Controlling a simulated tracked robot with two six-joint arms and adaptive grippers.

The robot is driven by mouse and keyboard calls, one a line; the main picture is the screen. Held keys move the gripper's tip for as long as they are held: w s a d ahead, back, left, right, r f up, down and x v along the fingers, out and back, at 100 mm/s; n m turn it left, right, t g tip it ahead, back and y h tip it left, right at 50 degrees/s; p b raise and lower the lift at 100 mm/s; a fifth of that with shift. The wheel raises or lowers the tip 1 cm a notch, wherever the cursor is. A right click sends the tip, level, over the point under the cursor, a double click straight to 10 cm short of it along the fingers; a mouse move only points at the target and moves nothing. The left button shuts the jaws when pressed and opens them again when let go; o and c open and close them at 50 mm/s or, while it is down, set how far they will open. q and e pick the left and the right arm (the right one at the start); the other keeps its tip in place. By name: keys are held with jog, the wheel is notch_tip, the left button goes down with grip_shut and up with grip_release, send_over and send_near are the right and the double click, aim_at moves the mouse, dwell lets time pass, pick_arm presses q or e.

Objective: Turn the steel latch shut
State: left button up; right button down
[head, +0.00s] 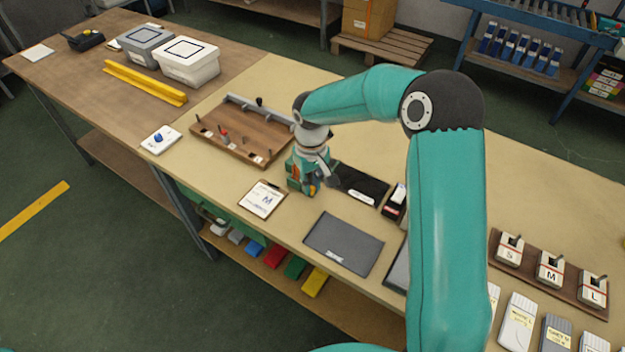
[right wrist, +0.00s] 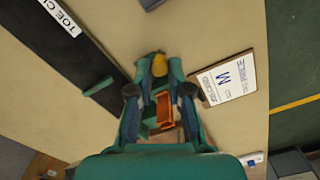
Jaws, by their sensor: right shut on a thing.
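My right gripper (head: 302,186) points down at the bench, close to the near end of a black plate (head: 362,184). In the right wrist view its fingertips (right wrist: 159,67) close around a small yellow piece (right wrist: 159,64). An orange-brown part (right wrist: 164,108) shows farther back between the fingers; I cannot tell what it belongs to. I cannot make out the steel latch clearly; the gripper may hide it. The black plate also shows in the right wrist view (right wrist: 58,58), with a white label and a green bar. My left gripper is not in view.
A wooden board (head: 232,138) with pegs and a grey rail lies left of the gripper. A card marked M (head: 261,200) and a dark grey mat (head: 343,244) lie near the front edge. S, M and L blocks (head: 550,269) stand at the right. Bench beyond the arm is clear.

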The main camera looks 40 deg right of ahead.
jog(key=n, duration=0.1)
jog(key=d+n, duration=0.1)
jog(key=n, duration=0.3)
jog(key=shift+s+d, duration=0.3)
jog(key=shift+d, duration=0.05)
jog(key=n, duration=0.1)
jog(key=d+n, duration=0.1)
jog(key=n, duration=0.1)
jog(key=shift+w+d+r+n, duration=0.1)
jog(key=shift+d+n, duration=0.1)
jog(key=shift+n, duration=0.5)
jog(key=shift+w+d+n, duration=0.1)
jog(key=shift+d+n, duration=0.1)
jog(key=shift+n, duration=0.5)
jog(key=shift+d, duration=0.1)
jog(key=c, duration=1.1)
grip_release()
notch_tip(320, 180, up, 12)
